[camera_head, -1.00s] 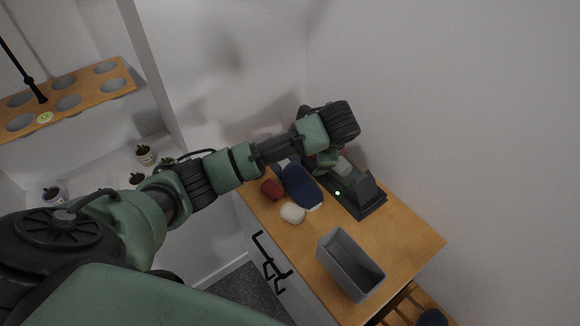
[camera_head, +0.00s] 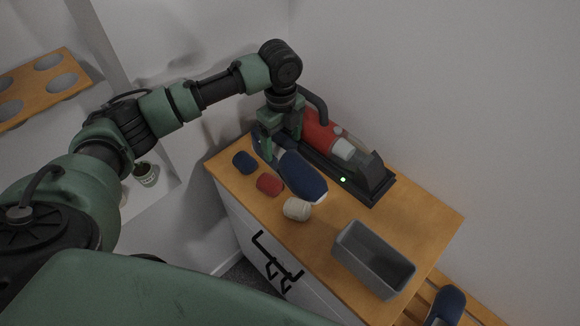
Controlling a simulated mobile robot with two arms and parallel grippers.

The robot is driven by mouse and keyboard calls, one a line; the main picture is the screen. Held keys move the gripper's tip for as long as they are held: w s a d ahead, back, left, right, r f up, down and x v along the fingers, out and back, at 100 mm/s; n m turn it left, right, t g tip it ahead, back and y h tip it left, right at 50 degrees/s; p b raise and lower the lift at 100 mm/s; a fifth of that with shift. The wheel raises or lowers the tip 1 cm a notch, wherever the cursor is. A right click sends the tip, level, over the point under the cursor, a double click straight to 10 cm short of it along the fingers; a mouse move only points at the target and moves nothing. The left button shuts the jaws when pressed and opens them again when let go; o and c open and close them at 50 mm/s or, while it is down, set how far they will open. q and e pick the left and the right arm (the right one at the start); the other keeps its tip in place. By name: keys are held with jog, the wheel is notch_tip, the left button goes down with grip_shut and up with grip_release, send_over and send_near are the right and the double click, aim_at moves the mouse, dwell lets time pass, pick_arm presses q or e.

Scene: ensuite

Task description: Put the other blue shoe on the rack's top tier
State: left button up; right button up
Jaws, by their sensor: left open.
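A blue shoe (camera_head: 304,178) with a pale sole edge lies on the wooden cabinet top (camera_head: 425,218). My left gripper (camera_head: 279,150) is open and points down at the shoe's rear part, with its green fingers on either side of it. The fingers hide some of the shoe, and I cannot tell whether they touch it. Another blue shoe (camera_head: 448,304) is on a slatted wooden rack (camera_head: 480,312) at the lower right, partly cut off by the frame. My right gripper is not in view.
A black dock (camera_head: 375,184) with a red cylinder (camera_head: 319,131) and a green light stands close behind the shoe. Small blue (camera_head: 244,162), red (camera_head: 269,184) and white (camera_head: 297,209) rolls lie in front. A grey bin (camera_head: 373,258) stands nearer the rack.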

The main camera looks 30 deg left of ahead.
aim_at(283, 157)
pick_arm(q)
notch_tip(283, 157, down, 6)
jog(key=shift+r+p, duration=0.15)
jog(key=shift+p, duration=0.75)
jog(key=shift+f, duration=0.55)
jog(key=shift+w, duration=0.1)
jog(key=c, duration=1.5)
jog(key=shift+r, duration=0.1)
